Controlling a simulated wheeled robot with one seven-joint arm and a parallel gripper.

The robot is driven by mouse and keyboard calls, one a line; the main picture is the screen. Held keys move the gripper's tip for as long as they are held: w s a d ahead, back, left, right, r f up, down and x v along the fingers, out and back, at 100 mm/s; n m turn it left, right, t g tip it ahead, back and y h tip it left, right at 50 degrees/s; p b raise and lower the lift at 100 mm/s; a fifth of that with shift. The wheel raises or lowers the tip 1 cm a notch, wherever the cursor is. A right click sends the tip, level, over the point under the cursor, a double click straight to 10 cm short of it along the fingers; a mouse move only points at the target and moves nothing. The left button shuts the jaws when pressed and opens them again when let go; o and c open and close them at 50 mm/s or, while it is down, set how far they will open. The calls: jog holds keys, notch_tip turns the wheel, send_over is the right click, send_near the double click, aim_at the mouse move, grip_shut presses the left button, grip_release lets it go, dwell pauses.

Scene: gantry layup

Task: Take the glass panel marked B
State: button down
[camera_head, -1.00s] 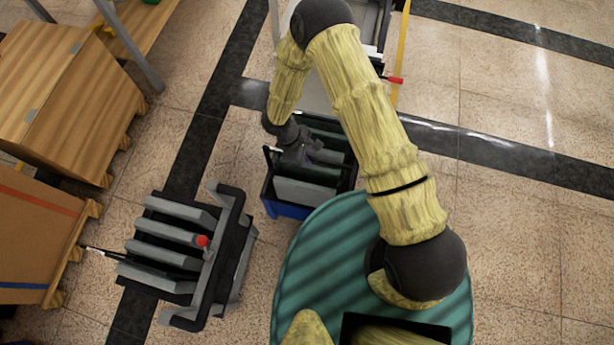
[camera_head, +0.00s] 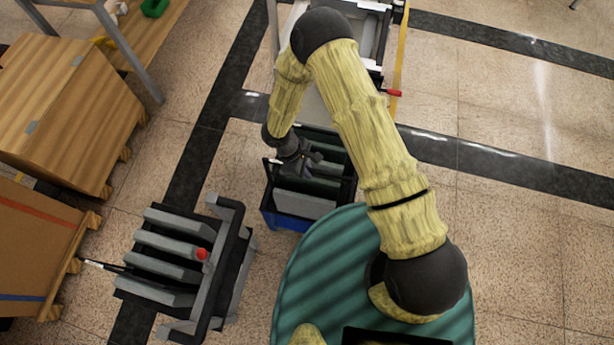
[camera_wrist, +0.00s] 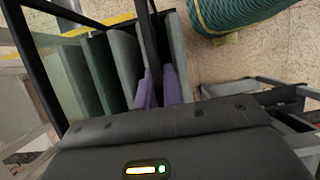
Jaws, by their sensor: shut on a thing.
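My gripper (camera_head: 308,160) is down at a black and blue crate (camera_head: 268,217) that holds several upright green and grey panels. In the wrist view, its purple fingertips (camera_wrist: 158,88) are closed on a thin, dark, edge-on panel (camera_wrist: 152,45). A grey panel (camera_wrist: 126,58) stands just left of it and another grey one (camera_wrist: 179,50) just right. Green glass panels (camera_wrist: 68,78) stand further left in the crate. I see no letter on any panel, so I cannot tell which is B. The held panel still stands among the others.
A grey rack (camera_head: 170,245) with several slabs and a red knob (camera_head: 202,254) stands left of the crate. Wooden boxes (camera_head: 65,110) are at the far left. A frame with a yellow rail (camera_head: 400,50) is behind the crate. The floor at right is clear.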

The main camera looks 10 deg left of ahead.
jog(key=shift+r, duration=0.2)
jog(key=shift+r+p, duration=0.2)
jog(key=shift+p, duration=0.2)
notch_tip(320, 180, up, 28)
jog(key=b, duration=0.2)
dwell(0.4)
